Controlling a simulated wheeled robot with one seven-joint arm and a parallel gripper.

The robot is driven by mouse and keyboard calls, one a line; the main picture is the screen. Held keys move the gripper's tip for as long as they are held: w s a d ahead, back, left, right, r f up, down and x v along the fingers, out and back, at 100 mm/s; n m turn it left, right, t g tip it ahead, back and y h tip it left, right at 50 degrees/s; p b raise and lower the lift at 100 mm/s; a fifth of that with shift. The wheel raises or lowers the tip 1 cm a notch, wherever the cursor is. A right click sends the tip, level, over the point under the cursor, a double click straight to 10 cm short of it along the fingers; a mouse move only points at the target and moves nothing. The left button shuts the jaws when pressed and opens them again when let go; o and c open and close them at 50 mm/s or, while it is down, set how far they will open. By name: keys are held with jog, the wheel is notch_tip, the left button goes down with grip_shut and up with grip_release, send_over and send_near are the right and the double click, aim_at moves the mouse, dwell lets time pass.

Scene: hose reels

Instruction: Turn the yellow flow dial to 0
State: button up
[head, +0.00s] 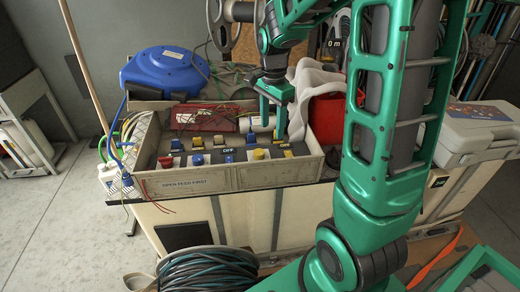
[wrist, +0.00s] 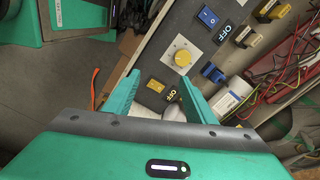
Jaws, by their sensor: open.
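The yellow flow dial (wrist: 183,58) is a round knob on a pale square plate in the wrist view. In the head view it is a small yellow knob (head: 258,154) in the panel's front row. My gripper (wrist: 161,84) is open, with its green fingers spread and nothing between them. The dial is just beyond the fingertips, apart from them and nearer the right finger. In the head view my gripper (head: 272,118) hangs above the panel, behind and right of the dial. The dial's pointer and scale are too small to read.
A blue switch (wrist: 208,17) and a yellow switch (wrist: 155,85), each beside an OFF label, flank the dial. A white container (wrist: 232,92) and red cables (wrist: 285,60) lie behind. A red bucket (head: 325,118) stands right of my gripper; a blue reel (head: 165,70) is far left.

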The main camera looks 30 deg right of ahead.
jog(key=m, duration=0.2)
send_near(260, 152)
notch_tip(260, 152, down, 9)
jog(key=shift+r, duration=0.2)
jog(key=c, duration=1)
jog(key=shift+d, duration=0.35)
jog(key=shift+c, duration=0.2)
jog(key=shift+a, duration=0.35)
